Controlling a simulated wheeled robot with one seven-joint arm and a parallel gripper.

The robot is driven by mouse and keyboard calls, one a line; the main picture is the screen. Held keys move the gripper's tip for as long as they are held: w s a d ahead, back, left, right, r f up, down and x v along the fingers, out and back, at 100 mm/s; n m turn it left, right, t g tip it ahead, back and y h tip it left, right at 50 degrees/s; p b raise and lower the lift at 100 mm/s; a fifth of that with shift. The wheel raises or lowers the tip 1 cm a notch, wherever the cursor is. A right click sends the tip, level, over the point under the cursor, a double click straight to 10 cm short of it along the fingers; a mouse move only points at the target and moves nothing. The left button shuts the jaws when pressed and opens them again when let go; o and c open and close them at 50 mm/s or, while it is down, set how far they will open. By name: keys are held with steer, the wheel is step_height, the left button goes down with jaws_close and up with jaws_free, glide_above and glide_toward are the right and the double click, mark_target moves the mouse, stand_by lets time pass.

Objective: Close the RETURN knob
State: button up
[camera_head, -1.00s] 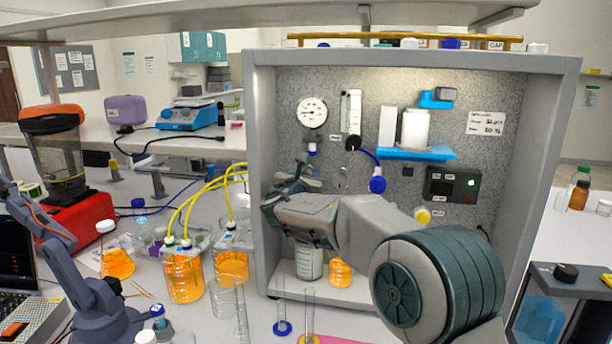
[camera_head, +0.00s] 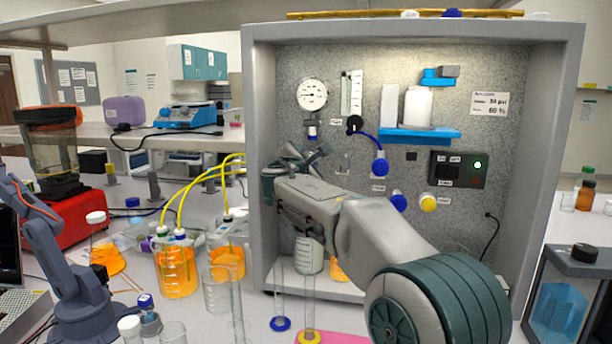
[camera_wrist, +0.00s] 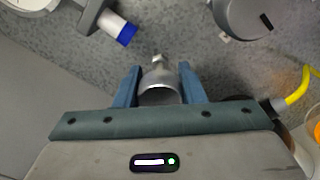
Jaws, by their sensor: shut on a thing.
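My gripper (camera_wrist: 158,80) is at the panel inside the grey rig cabinet (camera_head: 262,100). In the wrist view its two blue-grey fingers stand on either side of a short silver metal cylinder (camera_wrist: 158,92) and are shut on it. This looks like a metal knob on the speckled panel. No RETURN lettering is readable, so I cannot confirm its name from a label. In the head view my gripper (camera_head: 312,158) is at the panel's left part, below the pressure gauge (camera_head: 312,94), and hides the held knob.
A black knob (camera_head: 354,124), a blue knob (camera_head: 398,202) and a yellow knob (camera_head: 428,203) are on the panel to the right.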

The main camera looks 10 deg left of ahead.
steer(key=m+b, duration=0.3)
steer(key=shift+f+m, duration=0.25)
steer(key=shift+m, duration=0.15)
steer(key=m+b, duration=0.3)
steer(key=shift+m, duration=0.3)
steer(key=m+b, duration=0.2)
steer(key=m, duration=0.1)
steer(key=shift+m, duration=0.3)
steer(key=m+b, duration=0.2)
steer(key=m, duration=0.1)
steer(key=shift+m, duration=0.4)
steer(key=m+b, duration=0.1)
steer(key=m, duration=0.2)
steer(key=m+b, duration=0.1)
steer(key=m, duration=0.3)
steer(key=m+b, duration=0.1)
steer(key=m, duration=0.5)
steer(key=shift+a+m, duration=0.1)
steer(key=shift+m, duration=0.2)
